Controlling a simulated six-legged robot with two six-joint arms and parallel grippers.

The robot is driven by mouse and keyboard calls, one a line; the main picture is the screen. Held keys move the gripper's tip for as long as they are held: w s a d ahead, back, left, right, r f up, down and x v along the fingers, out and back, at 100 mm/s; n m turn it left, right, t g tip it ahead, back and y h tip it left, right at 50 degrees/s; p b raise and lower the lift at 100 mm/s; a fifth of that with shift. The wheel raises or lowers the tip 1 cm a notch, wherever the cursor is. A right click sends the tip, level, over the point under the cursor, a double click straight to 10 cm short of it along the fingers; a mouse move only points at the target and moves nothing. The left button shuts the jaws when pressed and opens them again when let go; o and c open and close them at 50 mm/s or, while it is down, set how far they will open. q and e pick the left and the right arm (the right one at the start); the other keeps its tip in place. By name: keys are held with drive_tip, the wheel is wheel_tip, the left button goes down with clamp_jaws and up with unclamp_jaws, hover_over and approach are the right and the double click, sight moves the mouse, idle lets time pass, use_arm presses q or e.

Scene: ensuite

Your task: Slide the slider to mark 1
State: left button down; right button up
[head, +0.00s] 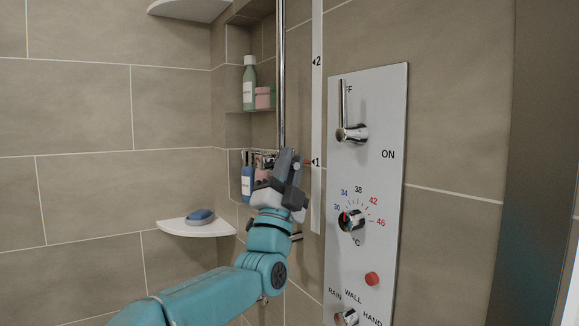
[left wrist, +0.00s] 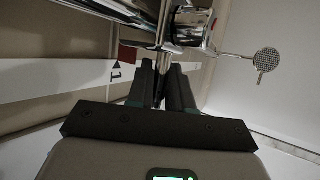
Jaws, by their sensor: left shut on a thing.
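A chrome vertical rail (head: 281,75) runs down the tiled wall beside a white scale strip (head: 317,110) with marks 1 and 2. My left gripper (head: 289,163) is at the height of mark 1 on the rail and hides most of the slider. In the left wrist view, the chrome slider (left wrist: 188,34) is just beyond the fingertips, and my left gripper (left wrist: 162,75) is shut on a part of it. A red pointer (left wrist: 127,55) on the slider is level or nearly level with the mark 1 arrow. My right gripper is out of view.
A control panel (head: 396,120) with a lever and knobs stands right of the strip. Niches hold a green bottle (head: 249,85), a pink jar (head: 264,98) and a blue bottle (head: 247,183). A corner shelf (head: 190,229) bears blue soap (head: 201,216).

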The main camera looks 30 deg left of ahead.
use_arm(q)
drive_tip(key=c, duration=1.1)
unclamp_jaws()
drive_tip(key=b+v, duration=0.4)
drive_tip(key=v, duration=1.2)
drive_tip(key=shift+s+f, duration=0.1)
drive_tip(key=shift+s, duration=0.1)
